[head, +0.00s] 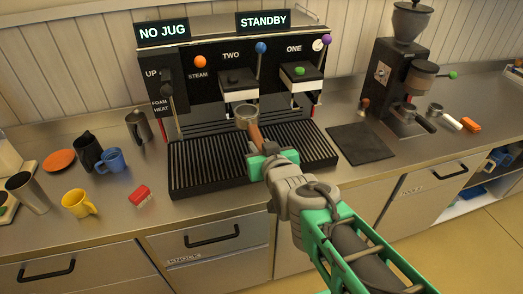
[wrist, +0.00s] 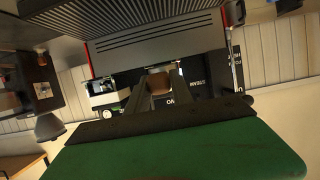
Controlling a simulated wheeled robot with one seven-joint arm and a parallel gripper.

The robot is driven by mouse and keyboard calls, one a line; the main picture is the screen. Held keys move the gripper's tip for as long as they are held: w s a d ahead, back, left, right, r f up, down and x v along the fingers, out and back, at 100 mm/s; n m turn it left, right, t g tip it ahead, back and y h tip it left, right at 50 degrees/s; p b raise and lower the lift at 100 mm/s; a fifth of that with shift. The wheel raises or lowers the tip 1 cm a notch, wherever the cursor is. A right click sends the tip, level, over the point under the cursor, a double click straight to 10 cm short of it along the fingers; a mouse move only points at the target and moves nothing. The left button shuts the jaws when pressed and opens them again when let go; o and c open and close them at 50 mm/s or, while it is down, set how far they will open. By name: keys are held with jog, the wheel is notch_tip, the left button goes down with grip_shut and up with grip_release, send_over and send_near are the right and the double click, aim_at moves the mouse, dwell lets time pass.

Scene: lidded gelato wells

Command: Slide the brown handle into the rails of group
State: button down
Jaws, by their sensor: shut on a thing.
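The brown-handled portafilter (head: 254,135) has its round metal basket (head: 246,113) pointing toward the espresso machine (head: 190,85). My gripper (head: 260,152) is shut on its brown handle, above the drip tray (head: 205,165). The basket is just in front of and slightly below the group marked TWO (head: 238,92); they look apart. The group marked ONE (head: 299,79) is to the right. The task names no group number. In the wrist view, upside down, the brown handle (wrist: 162,104) shows between my fingers (wrist: 164,98). The rails are too small to make out.
Levers with coloured knobs, including a blue one (head: 261,47), stand above the groups. A grinder (head: 405,70), white (head: 450,121) and orange (head: 471,125) handles are at the right. A dark mat (head: 362,143) lies bare.

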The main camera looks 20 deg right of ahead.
aim_at(250, 122)
jog(key=shift+w+r+b, duration=0.1)
jog(key=shift+w+b, duration=0.5)
jog(key=shift+w, duration=0.45)
jog(key=shift+f+b, duration=0.2)
jog(key=shift+b, duration=0.75)
jog(key=shift+w, duration=0.1)
dwell(0.3)
jog(key=shift+w+b, duration=1.65)
jog(key=shift+w, duration=1.65)
jog(key=shift+f+b, duration=0.15)
jog(key=shift+b, duration=0.75)
jog(key=shift+w, duration=0.15)
jog(key=shift+w+b, duration=0.55)
jog(key=shift+w, duration=0.95)
jog(key=c, duration=1)
grip_release()
jog(key=shift+w, duration=0.1)
jog(key=shift+c, duration=0.2)
